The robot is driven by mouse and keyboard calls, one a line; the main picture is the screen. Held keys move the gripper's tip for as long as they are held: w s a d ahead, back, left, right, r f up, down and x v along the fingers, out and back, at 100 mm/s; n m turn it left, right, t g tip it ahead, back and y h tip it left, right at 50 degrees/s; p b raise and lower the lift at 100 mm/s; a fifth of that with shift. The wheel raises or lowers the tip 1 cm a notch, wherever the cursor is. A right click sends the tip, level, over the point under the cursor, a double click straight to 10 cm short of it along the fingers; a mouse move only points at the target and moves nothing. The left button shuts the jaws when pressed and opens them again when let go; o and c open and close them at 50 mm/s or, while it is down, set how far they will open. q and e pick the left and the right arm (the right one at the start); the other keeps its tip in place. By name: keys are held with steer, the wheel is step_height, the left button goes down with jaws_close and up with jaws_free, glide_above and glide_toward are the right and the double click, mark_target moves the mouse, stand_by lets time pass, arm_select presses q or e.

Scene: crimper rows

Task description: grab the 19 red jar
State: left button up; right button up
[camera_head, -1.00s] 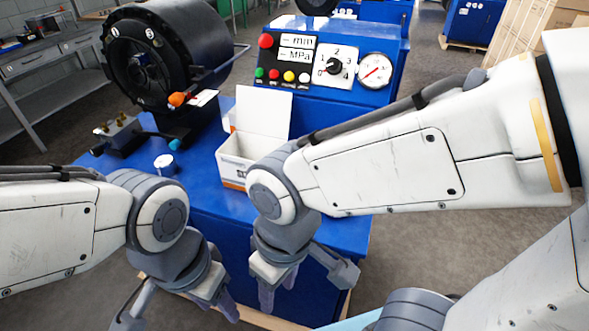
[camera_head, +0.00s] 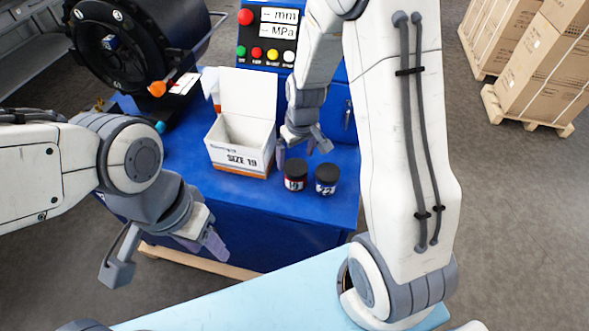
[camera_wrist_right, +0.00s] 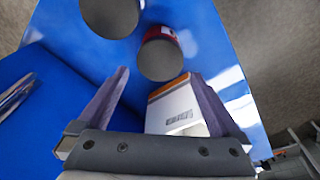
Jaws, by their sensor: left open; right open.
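The red jar (camera_head: 295,175) has a black lid and a red label that seems to read 19. It stands on the blue bench top (camera_head: 190,172), just right of the white box. A similar jar with a blue label (camera_head: 327,179) stands close to its right. My right gripper (camera_head: 303,149) is open and empty, just behind and above the red jar. In the right wrist view the red jar (camera_wrist_right: 162,57) shows beyond the gap between my fingertips (camera_wrist_right: 159,76). The other jar's lid (camera_wrist_right: 110,14) is up and left. My left gripper (camera_head: 167,258) is open and empty, in front of the bench.
An open white box (camera_head: 240,156) marked SIZE 19 stands left of the jars, its lid raised. Behind are a black crimper head (camera_head: 125,40) and a control panel (camera_head: 270,35). Bare bench top lies in front of the box and jars.

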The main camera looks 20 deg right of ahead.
mark_target(296, 167)
step_height(296, 167, down, 3)
steer(key=shift+w+a+f, duration=0.1)
steer(key=shift+w, duration=0.05)
step_height(296, 167, down, 4)
steer(key=shift+f, duration=0.15)
steer(key=shift+w+f+b, duration=0.1)
steer(key=shift+f+b, duration=0.2)
steer(key=shift+f, duration=0.2)
steer(key=shift+r, duration=0.1)
jaws_close()
